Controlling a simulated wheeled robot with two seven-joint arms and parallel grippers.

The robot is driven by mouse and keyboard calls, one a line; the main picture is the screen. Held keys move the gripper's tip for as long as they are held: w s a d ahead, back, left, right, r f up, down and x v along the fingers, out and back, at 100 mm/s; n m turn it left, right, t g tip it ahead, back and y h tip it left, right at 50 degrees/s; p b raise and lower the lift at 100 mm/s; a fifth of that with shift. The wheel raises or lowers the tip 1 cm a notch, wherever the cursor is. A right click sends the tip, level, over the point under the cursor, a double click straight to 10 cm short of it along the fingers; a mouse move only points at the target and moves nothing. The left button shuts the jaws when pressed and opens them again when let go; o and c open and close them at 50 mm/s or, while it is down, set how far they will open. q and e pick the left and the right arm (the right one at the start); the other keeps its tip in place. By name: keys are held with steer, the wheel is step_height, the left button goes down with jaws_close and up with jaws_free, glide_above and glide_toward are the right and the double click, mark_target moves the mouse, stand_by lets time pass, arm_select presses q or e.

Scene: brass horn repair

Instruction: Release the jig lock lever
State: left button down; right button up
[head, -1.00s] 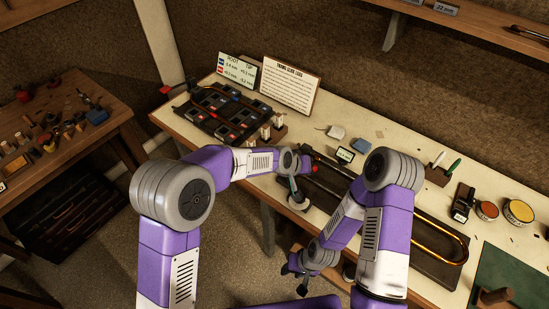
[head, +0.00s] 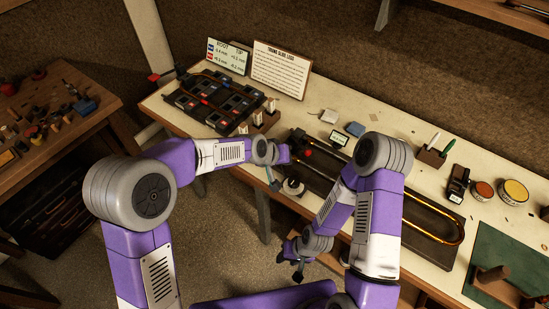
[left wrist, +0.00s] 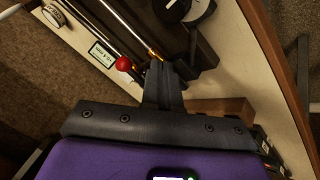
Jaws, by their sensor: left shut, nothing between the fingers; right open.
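The lock lever's red ball knob (head: 308,153) shows at the left end of the dark slide jig (head: 434,232), which carries long brass tubes. In the left wrist view the red knob (left wrist: 124,64) is just left of my left gripper's fingers (left wrist: 160,78), with a gap in the picture. The left fingers are shut and empty. In the head view my left gripper (head: 286,153) is at the bench's front side, left of the knob. My right gripper (head: 298,271) is open and empty, low in front of the bench. The lever's arm is hard to make out.
A small display (head: 338,140) stands behind the jig. A round dark and white piece (head: 292,187) is near the bench's front edge. A dark tray of parts (head: 214,101) is at the left, tins (head: 514,191) and a green mat (head: 508,262) at the right.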

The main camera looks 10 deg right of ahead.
arm_select(q)
steer(key=s+d+v, duration=0.1)
steer(key=v, duration=0.8)
steer(key=shift+s+r+p, duration=0.25)
steer(key=shift+p, duration=0.15)
steer(key=shift+d, duration=0.1)
